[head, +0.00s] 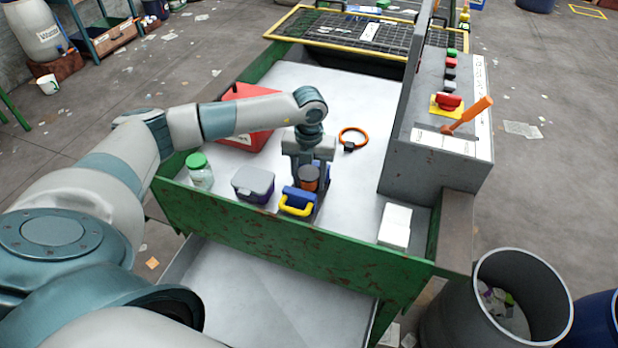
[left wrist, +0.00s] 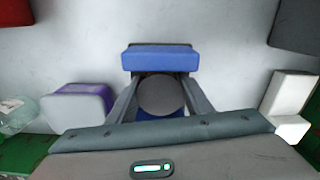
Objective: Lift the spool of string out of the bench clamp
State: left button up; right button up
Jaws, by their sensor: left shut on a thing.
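The spool of string (head: 309,183), orange-brown with a dark grey top, stands upright at the blue bench clamp (head: 296,195), which has a yellow handle. My left gripper (head: 307,172) comes down from above and is shut on the spool. In the left wrist view the spool (left wrist: 161,95) shows as a round grey end between the two fingers, with a blue clamp jaw (left wrist: 160,58) beyond it and more blue below. I cannot tell whether the spool still touches the clamp jaws. My right gripper is in neither view.
A purple-grey box (head: 253,184) and a green-lidded jar (head: 199,171) stand left of the clamp. A red case (head: 250,139) and an orange ring (head: 353,136) lie behind. A white box (head: 395,225) and a control panel (head: 433,150) are right. Green walls (head: 235,225) edge the tray.

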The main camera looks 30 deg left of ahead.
aim_at(308, 174)
pick_arm(q)
jog(key=shift+s+d+r, duration=0.1)
jog(key=shift+s+r, duration=0.1)
jog(key=shift+s, duration=0.2)
jog(key=shift+r, duration=0.15)
dwell(0.4)
jog(key=shift+r+p, duration=2.5)
jog(key=shift+r, duration=1.65)
